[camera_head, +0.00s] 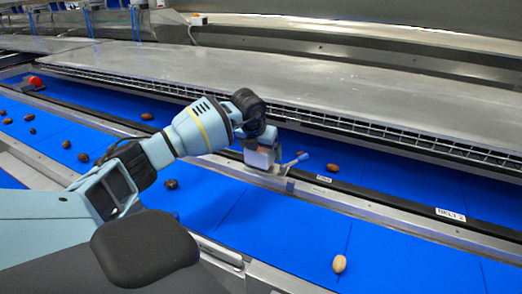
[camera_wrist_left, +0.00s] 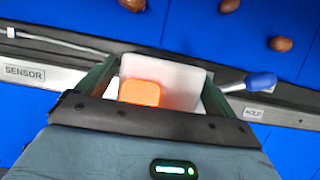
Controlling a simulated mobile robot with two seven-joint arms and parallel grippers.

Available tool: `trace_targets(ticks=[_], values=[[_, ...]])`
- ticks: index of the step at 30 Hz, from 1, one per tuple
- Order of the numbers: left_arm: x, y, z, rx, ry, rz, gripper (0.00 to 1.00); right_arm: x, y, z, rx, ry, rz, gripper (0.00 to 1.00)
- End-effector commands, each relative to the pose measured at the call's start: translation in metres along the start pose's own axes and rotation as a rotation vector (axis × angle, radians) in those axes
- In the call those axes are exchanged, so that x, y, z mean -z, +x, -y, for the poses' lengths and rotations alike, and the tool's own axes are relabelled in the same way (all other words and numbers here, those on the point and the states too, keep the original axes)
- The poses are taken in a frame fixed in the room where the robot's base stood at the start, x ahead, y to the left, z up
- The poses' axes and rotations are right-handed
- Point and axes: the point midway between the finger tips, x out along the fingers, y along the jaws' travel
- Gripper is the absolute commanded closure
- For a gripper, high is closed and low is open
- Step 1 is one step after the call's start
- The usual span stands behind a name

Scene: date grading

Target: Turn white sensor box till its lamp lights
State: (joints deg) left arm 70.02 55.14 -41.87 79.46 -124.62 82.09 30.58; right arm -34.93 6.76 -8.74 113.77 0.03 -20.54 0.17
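The white sensor box (camera_head: 259,158) sits on the metal rail between two blue belts, below my left gripper. In the left wrist view the box (camera_wrist_left: 188,77) stands between the two dark green fingers of my left gripper (camera_wrist_left: 160,85), which appear to press on its sides. A glowing orange square (camera_wrist_left: 140,92) shows on the box, with an orange tint around it. The box's lower part is hidden by the gripper body. My right gripper is in neither view.
A blue-tipped lever (camera_wrist_left: 260,81) sticks out right of the box, close to the right finger. A SENSOR label (camera_wrist_left: 24,74) is on the rail at left. Brown dates (camera_head: 332,168) lie on the belts. A pale date (camera_head: 339,263) lies front right.

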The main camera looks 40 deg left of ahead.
Motion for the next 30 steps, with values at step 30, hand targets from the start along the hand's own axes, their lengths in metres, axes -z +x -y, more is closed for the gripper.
trace_targets(ticks=[30], values=[[0.000,-0.078,0.000,-0.001,0.000,0.001,0.05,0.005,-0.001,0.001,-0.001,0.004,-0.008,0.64]])
